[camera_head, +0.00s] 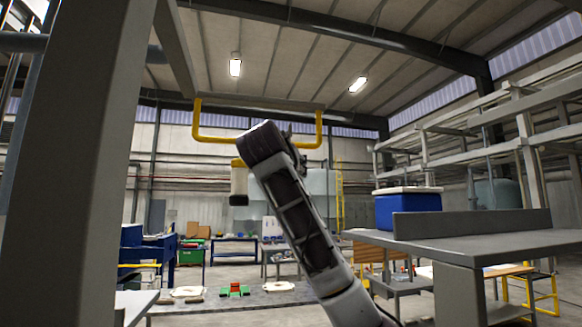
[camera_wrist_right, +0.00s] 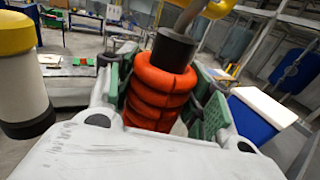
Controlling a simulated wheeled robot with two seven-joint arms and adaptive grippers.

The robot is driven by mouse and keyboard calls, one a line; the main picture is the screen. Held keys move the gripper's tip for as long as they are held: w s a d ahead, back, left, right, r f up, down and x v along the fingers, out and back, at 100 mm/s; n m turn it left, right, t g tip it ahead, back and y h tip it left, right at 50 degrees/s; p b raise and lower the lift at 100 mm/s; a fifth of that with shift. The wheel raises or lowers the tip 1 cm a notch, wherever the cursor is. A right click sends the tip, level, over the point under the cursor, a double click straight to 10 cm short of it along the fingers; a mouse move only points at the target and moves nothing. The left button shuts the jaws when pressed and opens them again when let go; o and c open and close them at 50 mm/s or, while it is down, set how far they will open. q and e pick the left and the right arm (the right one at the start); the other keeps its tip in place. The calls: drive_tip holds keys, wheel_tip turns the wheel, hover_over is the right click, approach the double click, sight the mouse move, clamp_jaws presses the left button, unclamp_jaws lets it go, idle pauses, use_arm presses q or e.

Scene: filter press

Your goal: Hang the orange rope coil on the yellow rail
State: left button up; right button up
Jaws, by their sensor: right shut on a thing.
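The yellow rail (camera_head: 230,139) is a bent tube hanging high in the head view. A yellow piece also shows at the top of the right wrist view (camera_wrist_right: 218,8). My right arm reaches up to the rail and hides part of it; little of my right gripper (camera_head: 290,143) shows. In the wrist view its green-padded fingers are shut on the orange rope coil (camera_wrist_right: 158,90), a stack of thick loops. A black cylinder (camera_wrist_right: 174,48) is at the coil's top; I cannot tell whether the coil is around it. The coil is hidden in the head view. My left gripper is out of view.
A white cylinder with yellow top and black bottom (camera_head: 239,182) hangs left of my arm, close in the wrist view (camera_wrist_right: 22,80). A grey column (camera_head: 75,160) fills the left. A blue box with white lid (camera_head: 408,212) stands on a grey bench (camera_head: 470,245) at right.

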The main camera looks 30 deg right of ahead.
drive_tip(key=shift+w+d+r+p, duration=0.2)
drive_tip(key=shift+w+r+p, duration=0.2)
drive_tip(key=shift+w+p, duration=0.25)
drive_tip(key=w+f, duration=0.1)
drive_tip(key=w+d, duration=0.1)
drive_tip(key=w, duration=0.1)
drive_tip(key=w+f, duration=0.1)
drive_tip(key=w, duration=0.1)
drive_tip(key=shift+d+f, duration=0.15)
drive_tip(key=shift+f, duration=0.2)
idle(0.8)
idle(0.5)
drive_tip(key=o, duration=1.3)
drive_tip(key=shift+f, duration=0.1)
drive_tip(key=shift+s, duration=0.15)
